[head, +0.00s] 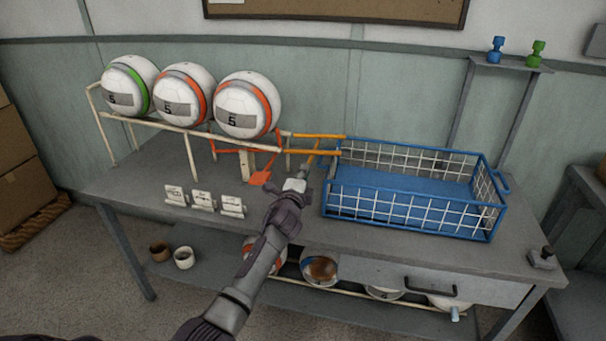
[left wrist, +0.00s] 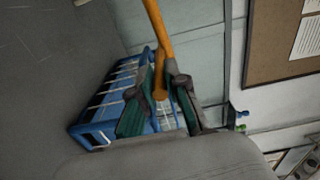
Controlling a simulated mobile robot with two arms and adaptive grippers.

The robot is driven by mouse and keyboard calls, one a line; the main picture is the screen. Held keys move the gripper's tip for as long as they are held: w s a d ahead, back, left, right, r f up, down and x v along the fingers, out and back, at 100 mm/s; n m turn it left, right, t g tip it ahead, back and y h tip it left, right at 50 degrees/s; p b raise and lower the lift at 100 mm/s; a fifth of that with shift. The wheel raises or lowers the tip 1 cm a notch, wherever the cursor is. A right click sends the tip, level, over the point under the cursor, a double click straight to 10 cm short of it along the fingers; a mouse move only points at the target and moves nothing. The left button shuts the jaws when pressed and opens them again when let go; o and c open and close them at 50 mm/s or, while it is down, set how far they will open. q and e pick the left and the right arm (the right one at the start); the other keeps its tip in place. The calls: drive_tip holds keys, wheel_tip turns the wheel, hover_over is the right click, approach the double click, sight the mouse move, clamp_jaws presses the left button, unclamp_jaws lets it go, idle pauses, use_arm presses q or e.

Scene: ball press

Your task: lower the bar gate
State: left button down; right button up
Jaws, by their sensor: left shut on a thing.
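The ball rack (head: 160,124) holds three white balls in a row, one with a green band (head: 130,86) and two with orange bands. At its right end are orange bars (head: 318,136) and red-orange parts, reaching towards the blue wire basket. My left gripper (head: 300,178) is at the front of these bars, shut on an orange bar (head: 310,160). In the left wrist view the orange bar (left wrist: 157,30) runs down between the two fingers of the gripper (left wrist: 162,92). The fingers hide part of the bar's end. My right gripper is not in view.
The blue wire basket (head: 410,224) stands just right of my gripper on the grey table (head: 285,225). Small white cards (head: 203,201) stand left of my arm. A red pointer-like piece (head: 260,178) is close behind. More balls (head: 320,268) lie on the lower shelf.

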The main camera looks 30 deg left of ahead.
use_arm(q)
drive_tip(key=shift+a+f+m+b, duration=0.1)
drive_tip(key=shift+f+m+b, duration=0.55)
drive_tip(key=shift+m, duration=0.25)
drive_tip(key=c, duration=1.2)
unclamp_jaws()
drive_tip(key=shift+f, duration=0.1)
drive_tip(key=v, duration=1.2)
drive_tip(key=shift+s, duration=0.1)
